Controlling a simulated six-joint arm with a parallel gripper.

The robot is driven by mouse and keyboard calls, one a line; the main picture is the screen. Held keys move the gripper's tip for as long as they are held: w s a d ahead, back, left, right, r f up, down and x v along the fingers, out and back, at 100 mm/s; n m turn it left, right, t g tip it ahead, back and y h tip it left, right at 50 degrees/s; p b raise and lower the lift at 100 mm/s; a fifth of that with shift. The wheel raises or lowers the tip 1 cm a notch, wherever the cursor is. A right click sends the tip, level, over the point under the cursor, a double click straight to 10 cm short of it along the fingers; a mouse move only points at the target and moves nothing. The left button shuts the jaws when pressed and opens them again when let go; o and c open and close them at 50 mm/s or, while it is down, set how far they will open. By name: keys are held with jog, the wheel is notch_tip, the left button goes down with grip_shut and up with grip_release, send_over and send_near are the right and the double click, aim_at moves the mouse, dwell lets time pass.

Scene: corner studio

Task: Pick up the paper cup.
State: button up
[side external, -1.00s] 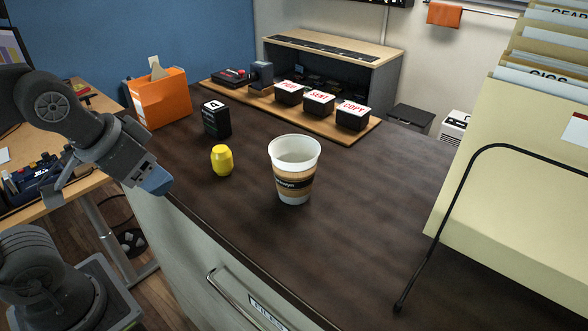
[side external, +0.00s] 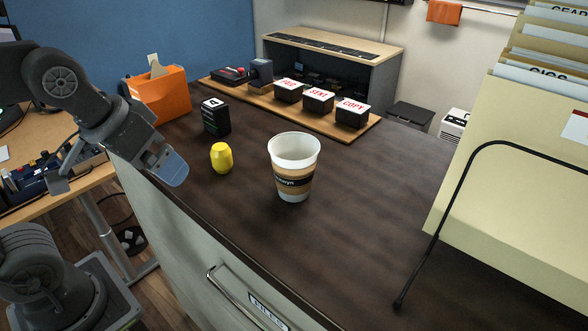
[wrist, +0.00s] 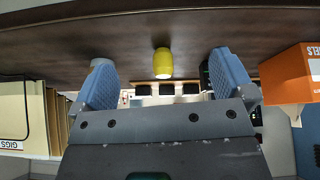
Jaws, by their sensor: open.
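The paper cup (side external: 293,167) stands upright on the dark countertop (side external: 350,220), in the middle of the side view. It is white with a brown and black band and is open at the top. My gripper (side external: 168,167) is at the counter's left edge, well to the left of the cup and apart from it. In the wrist view my gripper (wrist: 165,78) has its blue fingers spread with nothing held. A pale shape behind the left finger may be the cup, mostly hidden.
A yellow object (side external: 221,158) stands between my gripper and the cup, and shows ahead in the wrist view (wrist: 163,63). A black block (side external: 216,117), an orange box (side external: 160,95) and several stamps on a wooden board (side external: 262,106) stand behind. A file rack (side external: 520,150) is at right.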

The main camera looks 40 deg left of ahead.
jog(key=w+d+r+n+g, duration=0.2)
jog(key=w+d+r+n, duration=0.3)
jog(key=w+r+n, duration=0.35)
jog(key=n+g, duration=0.3)
jog(key=n, duration=0.5)
send_near(294, 161)
jog(key=w+a, duration=0.3)
jog(key=shift+n, duration=0.25)
jog(key=f, duration=1.3)
jog(key=shift+w+d, duration=0.1)
jog(key=shift+d, duration=0.1)
jog(key=shift+c, duration=0.4)
jog(key=c, duration=0.7)
jog(key=shift+r, duration=0.15)
